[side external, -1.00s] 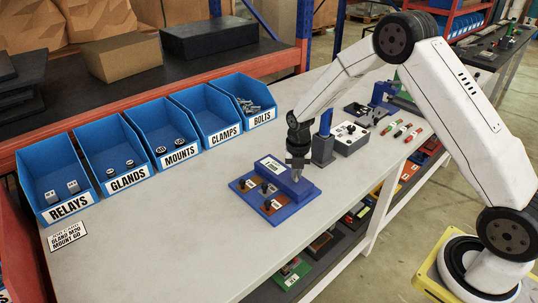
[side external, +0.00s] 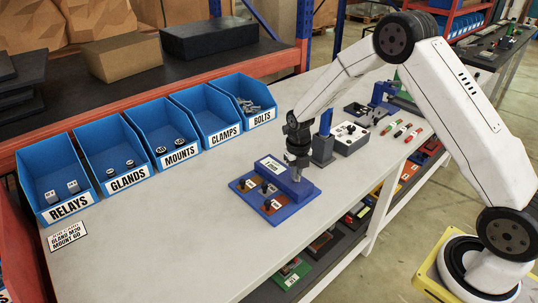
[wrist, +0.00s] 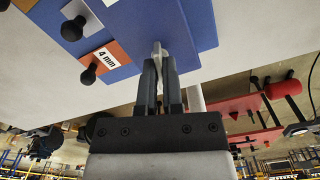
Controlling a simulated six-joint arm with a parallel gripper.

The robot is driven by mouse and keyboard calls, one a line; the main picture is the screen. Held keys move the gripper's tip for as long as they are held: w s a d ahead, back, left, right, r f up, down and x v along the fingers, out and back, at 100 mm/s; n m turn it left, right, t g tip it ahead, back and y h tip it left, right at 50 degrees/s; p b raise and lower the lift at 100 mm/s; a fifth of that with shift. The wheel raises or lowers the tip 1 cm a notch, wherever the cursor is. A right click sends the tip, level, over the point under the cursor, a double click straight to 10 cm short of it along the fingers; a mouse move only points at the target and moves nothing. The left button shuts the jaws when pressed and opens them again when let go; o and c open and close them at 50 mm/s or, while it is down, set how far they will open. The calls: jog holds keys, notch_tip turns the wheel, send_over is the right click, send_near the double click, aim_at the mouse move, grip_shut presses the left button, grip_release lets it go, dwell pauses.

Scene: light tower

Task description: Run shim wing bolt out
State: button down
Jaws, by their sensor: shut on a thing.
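The blue fixture (side external: 308,191) sits near the table's front edge, with a raised block bearing a white label; it also fills the top of the wrist view (wrist: 140,20). The wing bolt (wrist: 157,48) is a light grey metal piece at the blue block. My gripper (wrist: 160,66) is shut on it, with its wing between the fingertips. In the side view my gripper (side external: 297,176) points down at the block's right end, hiding the bolt.
Blue bins (side external: 70,207) labelled relays, glands, mounts, clamps and bolts line the table's back.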

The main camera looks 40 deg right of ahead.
jog(key=shift+s+f, duration=0.1)
jog(key=shift+f, duration=0.15)
jog(key=c, duration=0.8)
grip_release()
jog(key=shift+o, duration=0.2)
jog(key=shift+r, duration=0.15)
jog(key=shift+r, duration=3.85)
